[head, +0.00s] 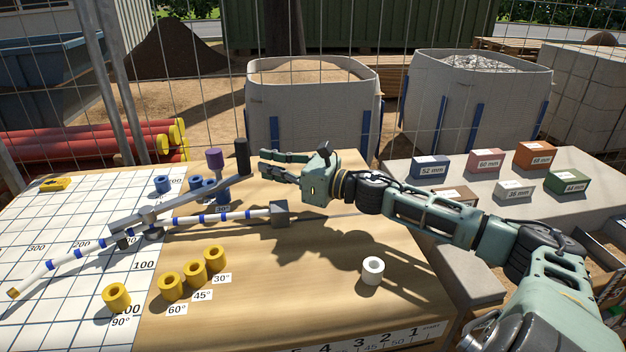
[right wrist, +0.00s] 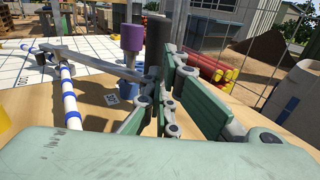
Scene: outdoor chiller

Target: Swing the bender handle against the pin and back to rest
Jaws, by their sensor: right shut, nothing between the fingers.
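The bender handle (head: 180,200) is a long grey bar lying over the bench, ending in an upright dark grip (head: 242,157). A purple-topped pin (head: 214,160) stands just left of the grip, near blue collars. A white pipe with blue bands (head: 222,217) runs beneath the bar and bends down to the left. My right gripper (head: 262,164) is shut and empty just right of the grip. In the right wrist view the gripper's fingers (right wrist: 170,85) are beside the dark grip (right wrist: 153,45); whether they touch it I cannot tell. My left gripper is not in view.
Several yellow collars (head: 193,275) stand at the front with angle labels. A white collar (head: 372,271) stands on bare wood to the right. Labelled coloured blocks (head: 484,161) sit on a slab at right. A wire fence closes the back.

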